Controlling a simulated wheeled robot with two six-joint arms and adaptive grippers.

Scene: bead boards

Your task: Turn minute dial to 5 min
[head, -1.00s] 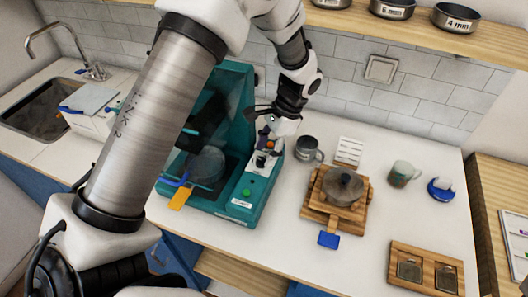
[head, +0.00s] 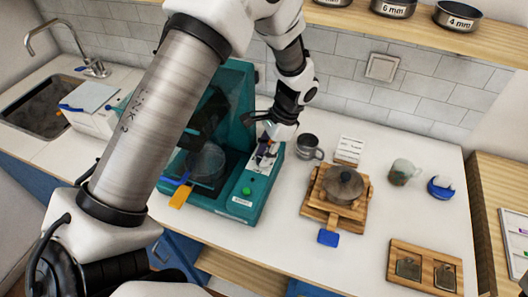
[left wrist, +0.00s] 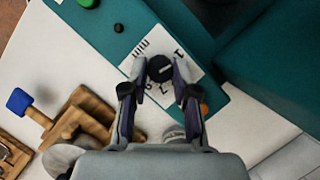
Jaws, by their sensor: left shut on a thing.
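The minute dial (left wrist: 160,68) is a round black knob on a white scale plate (left wrist: 146,42) marked "min" on the teal machine (head: 246,207). My left gripper (left wrist: 159,66) has its two fingertips on opposite sides of the dial, shut on it. Some scale numbers show around the dial, others are hidden by the fingers. I cannot read the dial's pointer. In the head view my left gripper (head: 265,152) reaches down onto the machine's right-hand panel and mostly hides the dial. My right gripper is not in view.
A green button (head: 247,191) is on the same panel, nearer the front. A grey mug (head: 308,147) stands close to the right of the gripper. A wooden stand (head: 322,208) with a dark pot-like piece is further right. The counter between stand and machine is clear.

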